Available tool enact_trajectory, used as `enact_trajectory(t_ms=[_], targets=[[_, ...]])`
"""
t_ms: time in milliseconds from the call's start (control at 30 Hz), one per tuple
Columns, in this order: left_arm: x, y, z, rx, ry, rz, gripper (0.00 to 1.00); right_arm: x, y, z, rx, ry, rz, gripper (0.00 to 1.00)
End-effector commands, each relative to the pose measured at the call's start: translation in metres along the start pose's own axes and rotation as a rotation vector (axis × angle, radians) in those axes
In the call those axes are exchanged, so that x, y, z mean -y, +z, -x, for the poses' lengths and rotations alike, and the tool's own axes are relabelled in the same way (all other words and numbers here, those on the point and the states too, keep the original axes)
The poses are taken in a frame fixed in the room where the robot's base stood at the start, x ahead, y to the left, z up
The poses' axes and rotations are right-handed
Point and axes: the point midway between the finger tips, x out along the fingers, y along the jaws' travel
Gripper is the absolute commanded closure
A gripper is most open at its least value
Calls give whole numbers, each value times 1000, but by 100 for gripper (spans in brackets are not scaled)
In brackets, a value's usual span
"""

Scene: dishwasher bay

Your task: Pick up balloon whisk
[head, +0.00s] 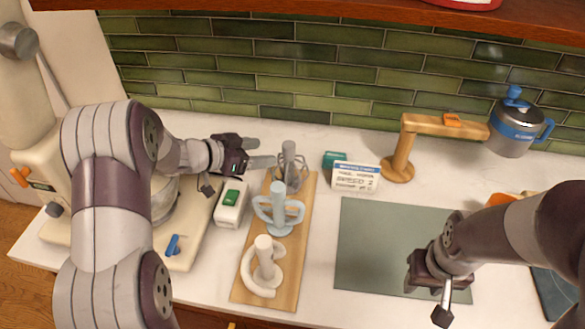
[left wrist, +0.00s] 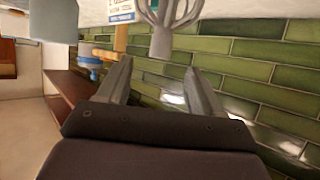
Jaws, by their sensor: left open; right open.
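The grey balloon whisk (head: 289,170) stands at the back end of a wooden board (head: 306,215). My left gripper (head: 262,152) is open, just left of the whisk, with its fingers pointing right towards it. In the left wrist view the whisk (left wrist: 164,22) shows at the top, beyond and between the two open fingertips (left wrist: 160,70). Nothing is between the fingers, and they look apart from the whisk. My right gripper (head: 432,290) is open and empty over the grey-green mat (head: 375,240).
A light-blue beater (head: 279,209) and a white hook (head: 263,267) share the board. A green-and-white box (head: 231,203) stands left of it, a label card (head: 355,177) right. A wooden stand (head: 398,165) and blue-grey jug (head: 514,128) are farther right. The tiled wall (head: 300,70) is behind.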

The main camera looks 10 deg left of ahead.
Motion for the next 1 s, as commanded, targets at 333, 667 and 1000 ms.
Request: enact_trajectory(t_ms=[333,667,1000], targets=[[0,0,-66,2,-1,4,34,0,-1,8,0,0,0,57],[3,-2,-117,3,-3,4,34,0,-3,23,0,0,0,57],[3,-2,-120,2,-4,3,67,0,-3,22,0,0,0,57]])
